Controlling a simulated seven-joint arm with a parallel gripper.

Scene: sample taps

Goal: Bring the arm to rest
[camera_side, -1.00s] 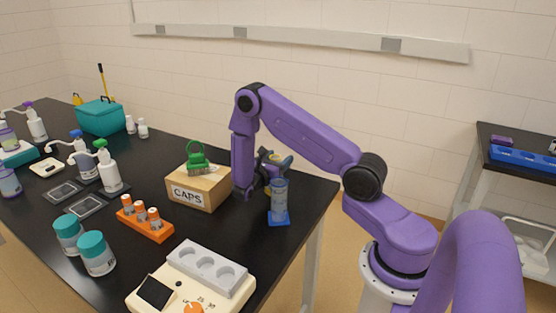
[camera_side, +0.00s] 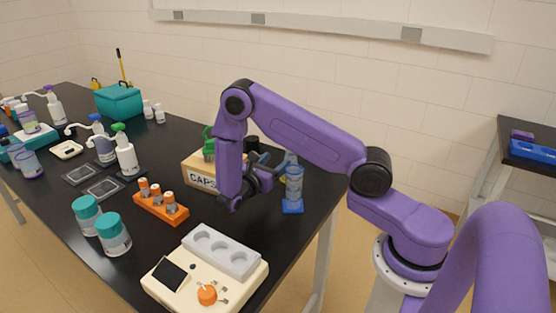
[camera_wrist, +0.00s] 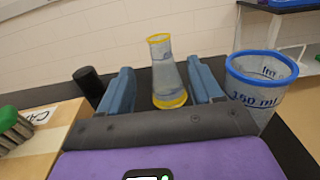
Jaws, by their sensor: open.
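An orange rack (camera_side: 161,207) holds several orange-capped vials. Two teal-capped jars (camera_side: 114,240) and a cream device with a grey block (camera_side: 221,252) stand at the front. A black cylinder (camera_wrist: 89,82) is left of the fingers.

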